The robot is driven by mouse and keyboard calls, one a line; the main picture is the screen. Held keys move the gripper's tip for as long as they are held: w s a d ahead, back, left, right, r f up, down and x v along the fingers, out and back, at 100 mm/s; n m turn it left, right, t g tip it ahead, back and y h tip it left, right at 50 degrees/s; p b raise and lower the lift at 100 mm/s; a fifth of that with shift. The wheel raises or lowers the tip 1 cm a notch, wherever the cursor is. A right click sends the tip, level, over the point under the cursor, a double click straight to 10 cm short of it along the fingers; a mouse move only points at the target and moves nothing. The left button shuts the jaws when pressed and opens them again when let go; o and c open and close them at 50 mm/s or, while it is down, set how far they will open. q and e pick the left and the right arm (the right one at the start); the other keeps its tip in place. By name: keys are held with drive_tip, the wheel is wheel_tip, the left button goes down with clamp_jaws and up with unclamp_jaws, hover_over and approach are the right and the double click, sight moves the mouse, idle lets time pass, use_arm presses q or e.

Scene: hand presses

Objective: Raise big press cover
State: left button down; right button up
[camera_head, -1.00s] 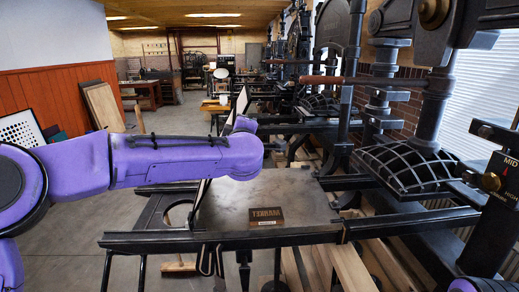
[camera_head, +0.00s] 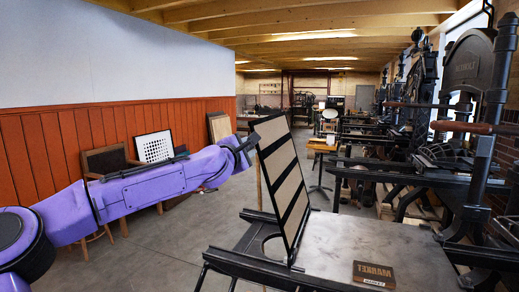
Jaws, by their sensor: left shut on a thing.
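The big press cover (camera_head: 284,172), a tan panel with dark crossbars and frame, stands steeply raised, nearly upright, at the left end of the flat press bed (camera_head: 335,238). My left gripper (camera_head: 249,143), on the purple arm from the left, is shut on the cover's upper left edge. Its fingertips are small and dark in this view. A dark type block with raised letters (camera_head: 373,273) lies on the bed, right of the cover. My right gripper is not in view.
The big press's dark column (camera_head: 484,125) and wooden-handled bar (camera_head: 465,127) stand at the right. More presses line the right side behind. Framed boards (camera_head: 155,147) lean on the red wainscot at left. The grey floor (camera_head: 190,235) left of the press is clear.

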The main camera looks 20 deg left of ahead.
use_arm(q)
drive_tip(key=shift+a+f+n, duration=0.15)
drive_tip(key=shift+a+n, duration=0.05)
drive_tip(key=shift+a, duration=0.45)
drive_tip(key=shift+a+f+n, duration=0.1)
drive_tip(key=shift+a+n, duration=0.1)
drive_tip(key=shift+a, duration=0.4)
drive_tip(key=c, duration=0.9)
unclamp_jaws()
drive_tip(key=shift+d+f, duration=0.1)
drive_tip(key=s+b, duration=0.2)
drive_tip(key=s, duration=0.3)
drive_tip(key=s+b, duration=0.2)
drive_tip(key=s, duration=0.3)
drive_tip(key=shift+s+d, duration=0.2)
drive_tip(key=shift+s, duration=0.05)
